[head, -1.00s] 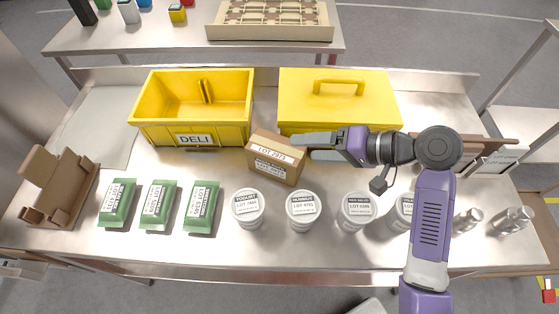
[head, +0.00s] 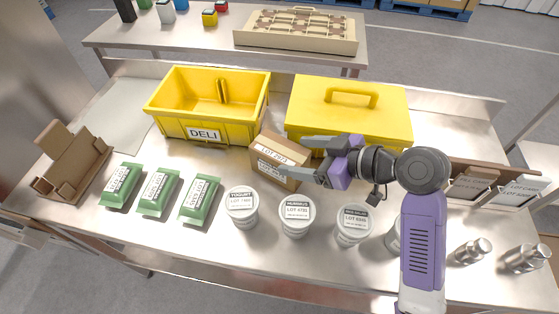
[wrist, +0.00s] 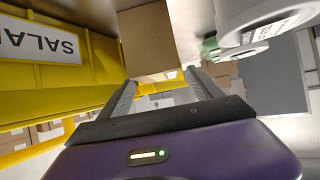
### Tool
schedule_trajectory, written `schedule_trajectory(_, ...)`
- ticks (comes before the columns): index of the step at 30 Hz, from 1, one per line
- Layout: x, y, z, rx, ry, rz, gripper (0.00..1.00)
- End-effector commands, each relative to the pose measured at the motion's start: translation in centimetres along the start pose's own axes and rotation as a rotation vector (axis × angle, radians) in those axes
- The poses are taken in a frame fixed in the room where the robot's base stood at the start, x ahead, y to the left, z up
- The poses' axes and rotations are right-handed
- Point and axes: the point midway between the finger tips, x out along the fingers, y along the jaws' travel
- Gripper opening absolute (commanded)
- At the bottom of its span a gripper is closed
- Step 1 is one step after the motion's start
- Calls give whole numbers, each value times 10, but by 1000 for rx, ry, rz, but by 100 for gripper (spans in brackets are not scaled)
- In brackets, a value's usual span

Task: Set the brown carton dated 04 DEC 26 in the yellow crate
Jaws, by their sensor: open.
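A brown carton (head: 268,163) with a white LOT label stands on the metal table, just in front of the yellow crates; its date is too small to read. It also shows in the wrist view (wrist: 150,38). My gripper (head: 277,155) reaches in from the right with open fingers, one toward the carton's back side and one toward its front. In the wrist view my gripper (wrist: 160,82) has the carton between and just beyond its fingertips; I cannot tell if they touch it. The open yellow crate (head: 187,131), labelled DELI, is behind left and looks empty.
A yellow box with a closed lid (head: 312,100) stands right of the open crate. White tubs (head: 297,212) and green packs (head: 158,192) line the front. A cardboard holder (head: 70,165) is at far left. Metal cylinders (head: 472,250) and another holder with cartons (head: 480,190) are at right.

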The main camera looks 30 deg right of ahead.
Motion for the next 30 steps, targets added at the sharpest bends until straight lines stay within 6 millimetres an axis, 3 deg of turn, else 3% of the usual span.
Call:
schedule_trajectory(15, 61, 3, -3, 3, -1, -1, 75)
schedule_trajectory(23, 64, 4, -3, 3, -1, 1, 75)
schedule_trajectory(24, 64, 4, -2, 3, -1, 1, 73)
schedule_trajectory(30, 64, 4, -2, 3, -1, 1, 33)
